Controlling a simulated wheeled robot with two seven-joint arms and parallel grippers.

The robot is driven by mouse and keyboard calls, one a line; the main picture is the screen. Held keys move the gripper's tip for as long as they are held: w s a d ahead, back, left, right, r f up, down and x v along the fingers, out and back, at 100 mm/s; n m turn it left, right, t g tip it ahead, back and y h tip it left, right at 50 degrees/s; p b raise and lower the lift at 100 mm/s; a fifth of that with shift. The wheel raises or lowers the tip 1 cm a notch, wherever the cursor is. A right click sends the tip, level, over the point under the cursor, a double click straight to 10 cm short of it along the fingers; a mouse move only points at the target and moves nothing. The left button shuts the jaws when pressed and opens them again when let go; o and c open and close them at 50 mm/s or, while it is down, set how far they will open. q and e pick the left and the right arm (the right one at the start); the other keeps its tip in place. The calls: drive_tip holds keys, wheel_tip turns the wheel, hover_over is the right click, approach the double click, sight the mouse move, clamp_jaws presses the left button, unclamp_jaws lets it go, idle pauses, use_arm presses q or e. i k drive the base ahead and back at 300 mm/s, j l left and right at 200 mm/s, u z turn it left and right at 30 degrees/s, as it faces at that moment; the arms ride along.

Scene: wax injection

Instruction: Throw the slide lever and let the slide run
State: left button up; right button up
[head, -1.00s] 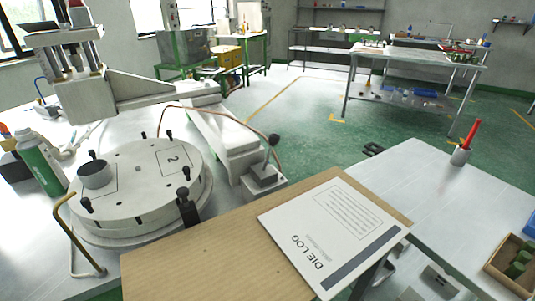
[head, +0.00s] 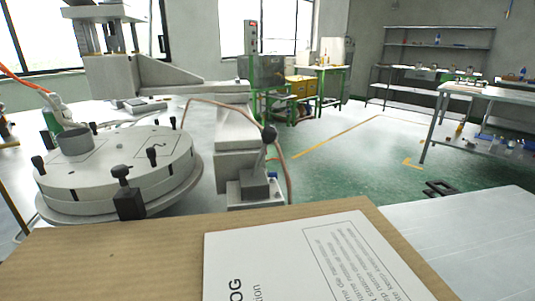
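The slide lever (head: 264,158) is a short metal rod with a dark ball knob. It rises from a grey block on a light base (head: 257,190), leaning slightly right at the top. The block stands at the near end of the long pale slide housing (head: 236,135), right of the round die table (head: 115,170). The die table carries a plate marked 2, several black knobs and a grey cup (head: 74,143). A black latch (head: 128,197) sits at its near edge. Neither of my grippers is in view, and nothing touches the lever.
A brown board (head: 130,245) with a white die log sheet (head: 300,265) fills the near foreground. A pale table (head: 470,235) stands at right. A thin reddish hose (head: 284,170) runs beside the lever. Green floor (head: 350,160) is open beyond.

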sight(269, 133)
drive_tip(key=k+j+z, duration=0.3)
drive_tip(key=j+z, duration=0.15)
drive_tip(key=j, duration=0.25)
drive_tip(key=k+j+z, duration=0.45)
drive_tip(key=j, duration=0.2)
drive_tip(key=k+j+z, duration=0.45)
